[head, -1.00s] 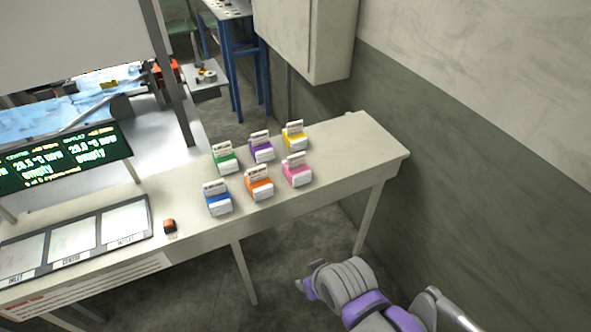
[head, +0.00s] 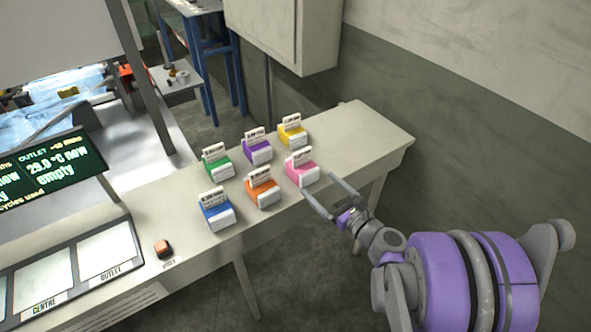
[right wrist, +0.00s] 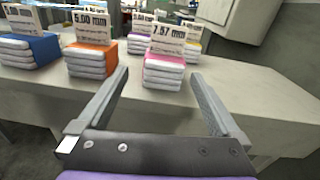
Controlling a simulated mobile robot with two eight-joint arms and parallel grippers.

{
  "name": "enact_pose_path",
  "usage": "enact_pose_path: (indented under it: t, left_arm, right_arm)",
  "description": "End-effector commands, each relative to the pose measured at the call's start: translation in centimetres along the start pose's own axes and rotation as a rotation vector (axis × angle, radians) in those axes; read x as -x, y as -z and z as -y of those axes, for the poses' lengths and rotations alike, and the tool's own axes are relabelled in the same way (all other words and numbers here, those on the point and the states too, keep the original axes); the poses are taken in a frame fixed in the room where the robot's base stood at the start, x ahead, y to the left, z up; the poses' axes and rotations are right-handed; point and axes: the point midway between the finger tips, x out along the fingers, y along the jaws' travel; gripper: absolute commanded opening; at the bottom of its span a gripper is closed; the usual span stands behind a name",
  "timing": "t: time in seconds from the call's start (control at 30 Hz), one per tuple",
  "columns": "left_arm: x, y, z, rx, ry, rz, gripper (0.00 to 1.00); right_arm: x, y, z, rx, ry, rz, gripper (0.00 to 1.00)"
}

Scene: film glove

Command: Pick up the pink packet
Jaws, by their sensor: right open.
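The pink packet (head: 302,171) stands on the pale bench in the front row, at the right end, with a white label card upright on it. In the right wrist view the pink packet (right wrist: 164,70) is a stack of white layers with a pink top, and its card reads 7.57. My right gripper (head: 318,195) is open and empty at the bench's front edge, just short of the packet. In the right wrist view its two fingers (right wrist: 161,82) point toward the packet, which lies between their lines. My left gripper is not in view.
Orange (head: 262,190), blue (head: 215,212), green (head: 217,164), purple (head: 257,150) and yellow (head: 291,133) packets stand close by. The bench (head: 365,135) is clear to the right of them. A wall cabinet (head: 290,35) hangs behind.

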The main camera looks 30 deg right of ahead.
Motion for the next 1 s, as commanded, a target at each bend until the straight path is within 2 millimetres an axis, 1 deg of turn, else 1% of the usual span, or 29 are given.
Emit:
enact_pose_path:
  t: [0.03, 0.07, 0.17, 0.3, 0.4, 0.67, 0.9, 1.0]
  left_arm:
    - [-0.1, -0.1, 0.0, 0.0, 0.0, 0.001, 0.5]
    - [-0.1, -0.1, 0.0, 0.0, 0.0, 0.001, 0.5]
    - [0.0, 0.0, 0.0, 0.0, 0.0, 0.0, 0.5]
    - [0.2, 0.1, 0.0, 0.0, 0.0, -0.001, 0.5]
    - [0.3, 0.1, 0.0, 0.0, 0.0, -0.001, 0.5]
    - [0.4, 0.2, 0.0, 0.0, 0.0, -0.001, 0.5]
    - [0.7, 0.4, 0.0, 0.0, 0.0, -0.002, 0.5]
    - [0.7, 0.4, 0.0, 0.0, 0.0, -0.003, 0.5]
  right_arm:
    - [0.1, 0.1, 0.7, -0.036, 0.016, 0.015, 1.0]
    - [-0.1, 0.1, 0.8, -0.051, 0.02, 0.022, 1.0]
    - [-1.2, -0.1, 1.1, -0.068, 0.025, 0.03, 1.0]
    - [-3.6, -0.2, 1.0, -0.067, 0.022, 0.029, 1.0]
    - [-4.8, -0.2, 1.0, -0.064, 0.023, 0.028, 1.0]
    - [-6.5, 0.0, 0.9, -0.064, 0.023, 0.027, 1.0]
    - [-10.0, 0.2, 0.8, -0.063, 0.021, 0.027, 1.0]
    - [-10.7, 0.2, 0.8, -0.062, 0.023, 0.027, 1.0]
